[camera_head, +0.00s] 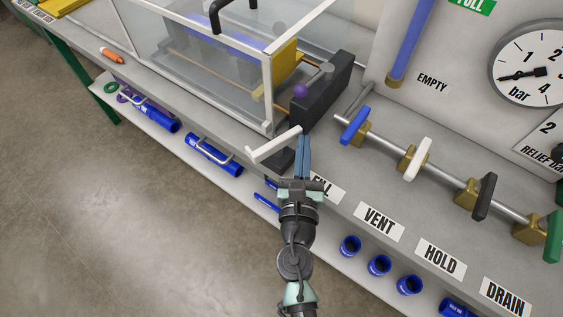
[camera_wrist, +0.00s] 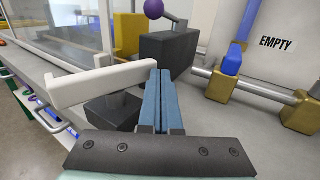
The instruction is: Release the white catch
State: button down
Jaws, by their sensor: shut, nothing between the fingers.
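The white catch (camera_head: 273,145) is an L-shaped bar on a dark block (camera_head: 284,160) at the near corner of the clear-walled enclosure (camera_head: 200,80).
A black block (camera_head: 322,95) with a purple-knobbed lever (camera_head: 300,90) stands behind my gripper. To the right is a pipe with blue (camera_head: 354,125), white (camera_head: 417,159), black and green valve handles. Blue tubes and fittings (camera_head: 214,155) lie on the lower shelf.

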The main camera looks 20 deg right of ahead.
jog(key=shift+w+d, duration=0.15)
jog(key=shift+w, duration=0.15)
dwell(0.4)
dwell(0.3)
